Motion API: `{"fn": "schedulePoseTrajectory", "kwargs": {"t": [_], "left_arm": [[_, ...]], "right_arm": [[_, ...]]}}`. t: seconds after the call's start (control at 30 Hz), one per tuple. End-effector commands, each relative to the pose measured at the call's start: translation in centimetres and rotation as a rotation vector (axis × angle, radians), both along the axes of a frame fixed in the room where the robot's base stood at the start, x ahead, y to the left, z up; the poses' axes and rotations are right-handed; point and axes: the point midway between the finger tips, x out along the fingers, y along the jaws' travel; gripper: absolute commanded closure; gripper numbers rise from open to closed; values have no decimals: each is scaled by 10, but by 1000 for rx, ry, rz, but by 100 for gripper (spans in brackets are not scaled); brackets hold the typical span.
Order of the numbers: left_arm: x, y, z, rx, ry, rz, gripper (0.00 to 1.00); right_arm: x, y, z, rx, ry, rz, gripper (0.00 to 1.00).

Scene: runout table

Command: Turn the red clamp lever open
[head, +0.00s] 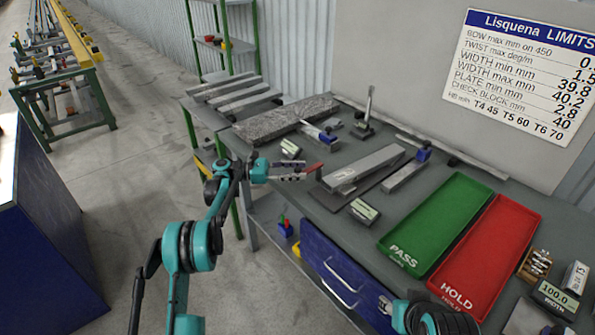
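The fingers hide part of the lever. I cannot tell whether they touch it or how far apart they are. Only a teal and black part of my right arm shows at the bottom; its gripper is out of view.
Behind the lever lie a grey slab (285,118) and small gauges. The grey bar (364,168) lies to the right. A green PASS tray (461,184) and red HOLD tray (503,210) stand farther right. A blue drawer (340,275) is below the table's front edge.

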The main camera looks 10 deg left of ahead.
Motion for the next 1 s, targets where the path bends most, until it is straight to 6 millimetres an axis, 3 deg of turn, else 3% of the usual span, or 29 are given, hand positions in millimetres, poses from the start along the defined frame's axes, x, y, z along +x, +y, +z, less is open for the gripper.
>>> {"fn": "schedulePoseTrajectory", "kwargs": {"t": [0.27, 0.7, 1.0], "left_arm": [[-1, 12, 0, -1, 0, 3, 57], [-13, 99, 0, 0, 0, 2, 57], [-16, 119, 0, 0, 0, 0, 57]], "right_arm": [[0, 0, 0, 0, 0, 0, 60], [0, 0, 0, 0, 0, 0, 60], [0, 0, 0, 0, 0, 0, 60]]}}
